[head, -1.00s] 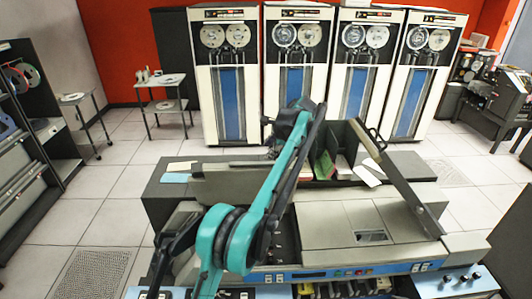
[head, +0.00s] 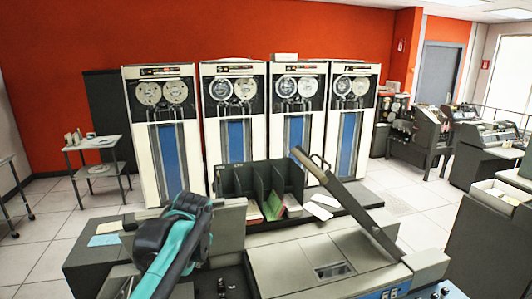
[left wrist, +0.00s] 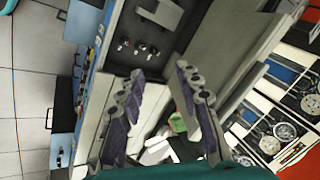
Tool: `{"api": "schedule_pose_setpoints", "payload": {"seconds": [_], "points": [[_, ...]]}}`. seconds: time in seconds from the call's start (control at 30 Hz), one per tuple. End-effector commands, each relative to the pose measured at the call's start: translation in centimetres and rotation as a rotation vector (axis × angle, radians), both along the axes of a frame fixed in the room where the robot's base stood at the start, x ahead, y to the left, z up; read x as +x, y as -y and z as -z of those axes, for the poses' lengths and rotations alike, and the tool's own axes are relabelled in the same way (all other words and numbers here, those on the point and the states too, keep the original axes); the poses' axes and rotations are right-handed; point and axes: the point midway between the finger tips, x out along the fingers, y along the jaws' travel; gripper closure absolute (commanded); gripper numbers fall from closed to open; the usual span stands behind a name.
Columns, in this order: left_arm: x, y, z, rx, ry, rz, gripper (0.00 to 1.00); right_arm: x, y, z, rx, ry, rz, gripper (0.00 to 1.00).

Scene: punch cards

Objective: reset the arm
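My left arm (head: 178,250) is teal and dark and rises from the bottom left of the head view, in front of the card machine (head: 318,256). The left gripper (left wrist: 158,72) shows in the left wrist view with its two purple-grey fingers spread apart and nothing between them. It is over the grey machine top, though its height cannot be told. The gripper's fingers cannot be made out in the head view. My right gripper is in neither current view.
A dark slotted card rack (head: 236,181) holds green and pink cards (head: 272,206). A long hinged lid (head: 345,203) stands tilted at the machine's right. Tape cabinets (head: 213,185) line the back. A small side table (head: 92,143) stands left, with open floor around it.

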Motion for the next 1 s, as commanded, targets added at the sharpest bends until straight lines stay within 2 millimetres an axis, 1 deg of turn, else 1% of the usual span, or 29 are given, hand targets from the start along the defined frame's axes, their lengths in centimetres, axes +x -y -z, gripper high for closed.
{"api": "schedule_pose_setpoints", "payload": {"seconds": [0.03, 0.07, 0.1, 0.17, 0.2, 0.27, 0.3, 0.37, 0.4, 0.5, 0.6, 0.67, 0.77, 1.0], "points": [[-2.6, 0.0, 3.1, -0.043, 0.021, -0.037, 0.66, 0.0, 0.0, 2.4, 0.0, 0.0, 0.0, 1.0], [-4.0, 0.0, 4.2, -0.071, 0.035, -0.062, 0.66, 0.0, 0.0, 3.1, 0.0, 0.0, 0.0, 1.0], [-5.8, 0.1, 5.9, -0.111, 0.054, -0.095, 0.66, 0.0, 0.0, 4.1, 0.0, 0.0, 0.0, 1.0], [-8.5, 0.2, 8.6, -0.168, 0.079, -0.144, 0.66, 0.0, 0.0, 5.6, 0.0, 0.0, 0.0, 1.0], [-10.3, 0.3, 10.5, -0.207, 0.096, -0.177, 0.66, 0.0, 0.0, 6.6, 0.0, 0.0, 0.0, 1.0], [-12.9, 0.6, 13.5, -0.265, 0.121, -0.228, 0.66, 0.0, 0.0, 8.1, 0.0, 0.0, 0.0, 1.0], [-14.5, 0.7, 15.5, -0.303, 0.136, -0.26, 0.66, 0.0, 0.0, 9.0, 0.0, 0.0, 0.0, 1.0], [-16.7, 1.0, 18.5, -0.356, 0.157, -0.307, 0.66, 0.0, 0.0, 10.2, 0.0, 0.0, 0.0, 1.0], [-17.9, 1.1, 20.2, -0.39, 0.169, -0.334, 0.66, 0.0, 0.0, 10.9, 0.0, 0.0, 0.0, 1.0], [-20.4, 1.5, 23.8, -0.455, 0.192, -0.39, 0.66, 0.0, 0.0, 12.2, 0.0, 0.0, 0.0, 1.0], [-21.8, 1.8, 26.1, -0.497, 0.206, -0.426, 0.66, 0.0, 0.0, 12.9, 0.0, 0.0, 0.0, 1.0], [-22.2, 1.8, 26.7, -0.511, 0.211, -0.437, 0.66, 0.0, 0.0, 13.1, 0.0, 0.0, 0.0, 1.0], [-22.5, 1.9, 27.0, -0.52, 0.214, -0.446, 0.66, 0.0, 0.0, 13.1, 0.0, 0.0, 0.0, 1.0], [-22.4, 1.9, 26.8, -0.52, 0.214, -0.445, 0.66, 0.0, 0.0, 13.0, 0.0, 0.0, 0.0, 1.0]]}}
